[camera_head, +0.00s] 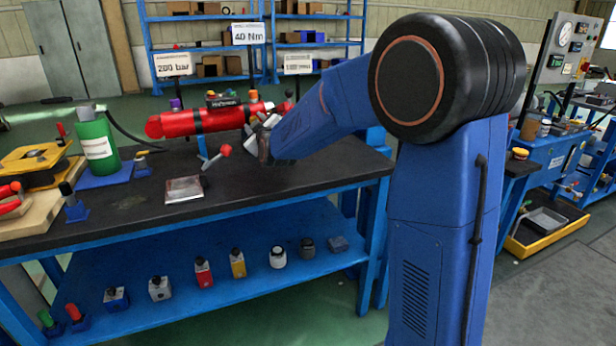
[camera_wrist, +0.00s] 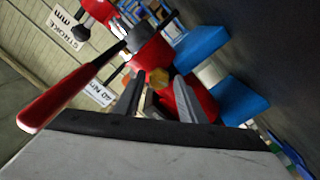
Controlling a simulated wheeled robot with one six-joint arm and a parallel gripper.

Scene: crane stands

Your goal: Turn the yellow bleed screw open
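The yellow bleed screw (camera_wrist: 158,77) shows in the wrist view as a small knob on the red cylinder (camera_wrist: 149,53). My gripper (camera_wrist: 157,92) points at it with its two fingers apart, one on each side of the screw's line. I cannot tell whether the fingertips reach around the screw; no grip on it shows. In the head view the red cylinder (camera_head: 225,118) lies along the back of the bench, and my gripper (camera_head: 266,125) is at its right end. My arm hides the screw there.
A red-handled lever (camera_wrist: 62,94) passes close to my gripper's left in the wrist view. Blue blocks (camera_wrist: 235,101) stand beside the cylinder. On the dark bench are a green bottle (camera_head: 97,145) and a metal plate (camera_head: 184,189). The bench's front right is clear.

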